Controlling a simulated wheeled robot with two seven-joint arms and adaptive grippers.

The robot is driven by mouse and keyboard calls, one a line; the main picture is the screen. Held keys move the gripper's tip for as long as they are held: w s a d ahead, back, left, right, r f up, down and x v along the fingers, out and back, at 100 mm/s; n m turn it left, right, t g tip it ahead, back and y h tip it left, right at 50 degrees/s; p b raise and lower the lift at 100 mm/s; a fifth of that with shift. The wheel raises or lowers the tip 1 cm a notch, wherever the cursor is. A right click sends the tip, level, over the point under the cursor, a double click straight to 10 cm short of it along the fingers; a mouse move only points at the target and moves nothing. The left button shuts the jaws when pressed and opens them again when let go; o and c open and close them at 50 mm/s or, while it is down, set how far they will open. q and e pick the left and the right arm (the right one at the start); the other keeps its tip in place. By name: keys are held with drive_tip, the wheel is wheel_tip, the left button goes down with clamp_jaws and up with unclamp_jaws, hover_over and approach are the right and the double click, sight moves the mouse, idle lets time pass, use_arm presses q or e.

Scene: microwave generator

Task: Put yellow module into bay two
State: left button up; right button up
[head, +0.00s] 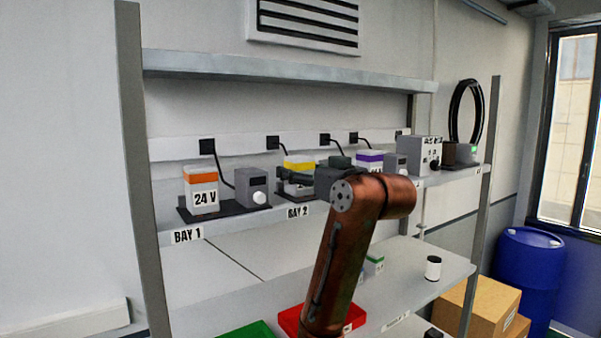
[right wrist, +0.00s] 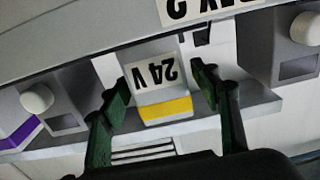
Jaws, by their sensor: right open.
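The yellow module (head: 299,163) is a grey box with a yellow band, standing at bay two behind the BAY 2 label (head: 298,212). In the right wrist view, which is upside down, its 24 V face and yellow band (right wrist: 166,110) show clearly. My right gripper (head: 290,180) is in front of it, hiding part of it in the head view. Its two green fingers (right wrist: 160,76) are open, one on each side of the module, with gaps visible between. Whether the module is fully seated cannot be told. My left gripper is not in view.
An orange 24 V module (head: 201,190) stands at bay one beside a grey knob box (head: 252,188). A purple-banded module (head: 370,160) is farther right. A shelf (head: 250,68) runs above. Green (head: 247,330) and red (head: 290,320) trays lie below.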

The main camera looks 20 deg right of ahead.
drive_tip(key=s+d+b, duration=0.1)
drive_tip(key=s+b, duration=0.6)
drive_tip(key=s, duration=0.5)
drive_tip(key=shift+d, duration=0.4)
drive_tip(key=shift+c, duration=0.6)
idle(1.0)
